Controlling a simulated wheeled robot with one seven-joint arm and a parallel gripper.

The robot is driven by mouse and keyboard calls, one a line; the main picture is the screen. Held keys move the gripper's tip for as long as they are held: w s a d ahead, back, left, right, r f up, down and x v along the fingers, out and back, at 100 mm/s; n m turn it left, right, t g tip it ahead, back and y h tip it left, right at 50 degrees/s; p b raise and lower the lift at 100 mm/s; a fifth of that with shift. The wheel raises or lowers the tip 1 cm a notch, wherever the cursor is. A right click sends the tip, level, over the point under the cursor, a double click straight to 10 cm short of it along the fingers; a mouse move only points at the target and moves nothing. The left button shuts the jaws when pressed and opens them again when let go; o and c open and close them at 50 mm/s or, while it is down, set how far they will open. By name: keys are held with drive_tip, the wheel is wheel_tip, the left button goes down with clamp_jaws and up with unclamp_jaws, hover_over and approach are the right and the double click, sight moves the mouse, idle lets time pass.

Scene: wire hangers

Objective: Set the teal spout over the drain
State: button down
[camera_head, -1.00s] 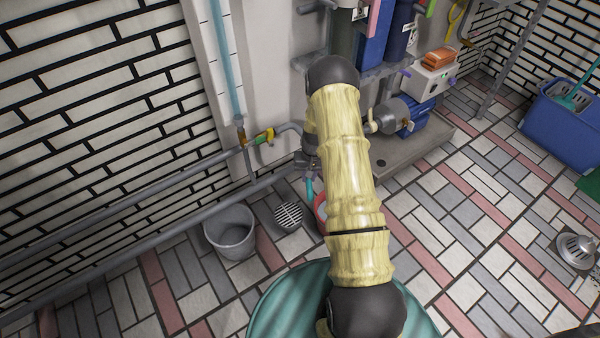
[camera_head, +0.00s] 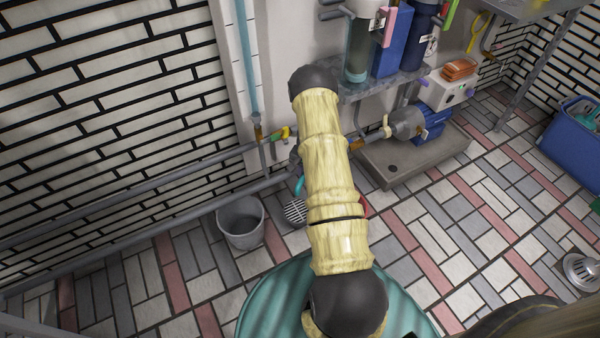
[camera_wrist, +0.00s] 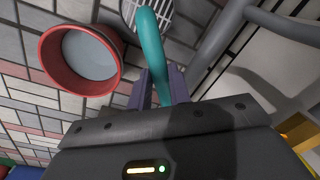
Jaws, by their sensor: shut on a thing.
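The teal spout (camera_wrist: 153,52) is a curved tube. In the wrist view it rises from between the fingers of my gripper (camera_wrist: 161,88), which is shut on it. In the head view a short piece of the spout (camera_head: 299,186) shows left of my arm, which hides my gripper. A round slotted drain (camera_head: 295,212) is in the floor just below that piece in the picture. Part of the drain (camera_wrist: 168,28) shows behind the spout's top in the wrist view. The height of the spout above the drain cannot be told.
A grey bucket (camera_head: 240,222) stands left of the drain. A red-rimmed round container (camera_wrist: 50,75) stands near the drain, mostly hidden in the head view. Pipes (camera_head: 150,220) run along the wall. A pump (camera_head: 408,122) sits on a plinth; another drain (camera_head: 580,270) lies far right.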

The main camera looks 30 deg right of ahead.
drive_tip(key=shift+w, duration=0.15)
drive_tip(key=c, duration=1.3)
unclamp_jaws()
drive_tip(key=shift+a, duration=0.1)
drive_tip(key=shift+r, duration=0.1)
wheel_tip(320, 180, up, 17)
drive_tip(key=s+p, duration=0.1)
drive_tip(key=p, duration=0.5)
drive_tip(key=shift+d, duration=0.4)
drive_tip(key=shift+r, duration=0.15)
